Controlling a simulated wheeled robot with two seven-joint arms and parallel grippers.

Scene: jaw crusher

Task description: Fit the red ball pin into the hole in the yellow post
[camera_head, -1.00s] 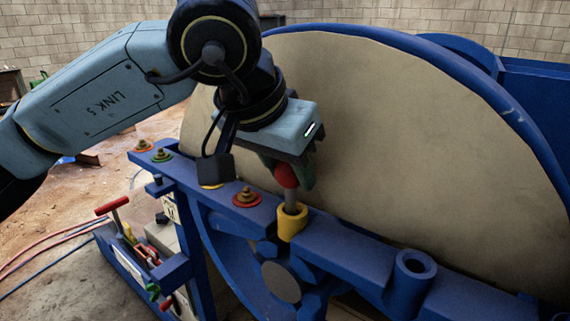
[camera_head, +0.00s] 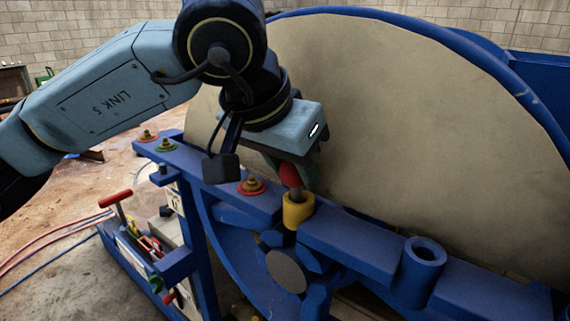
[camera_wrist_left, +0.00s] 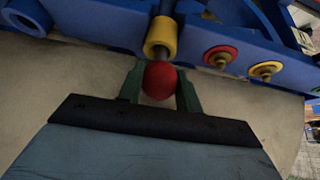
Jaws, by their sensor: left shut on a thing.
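The red ball pin (camera_head: 289,174) is held by its ball in my left gripper (camera_head: 292,172), its grey shaft pointing down. The yellow post (camera_head: 298,211) stands on the blue frame directly below. The shaft's lower end meets the post's top opening and appears to be inside the hole; a short length of shaft shows above the rim. In the left wrist view the red ball (camera_wrist_left: 159,80) sits between the two green fingers (camera_wrist_left: 160,84), with the yellow post (camera_wrist_left: 160,37) just beyond it. The ball is apart from the post. My right gripper is not in view.
A large beige disc (camera_head: 400,130) with a blue rim stands close behind the gripper. A blue hollow post (camera_head: 424,258) rises at right. A red-handled tool (camera_head: 116,200) stands lower left.

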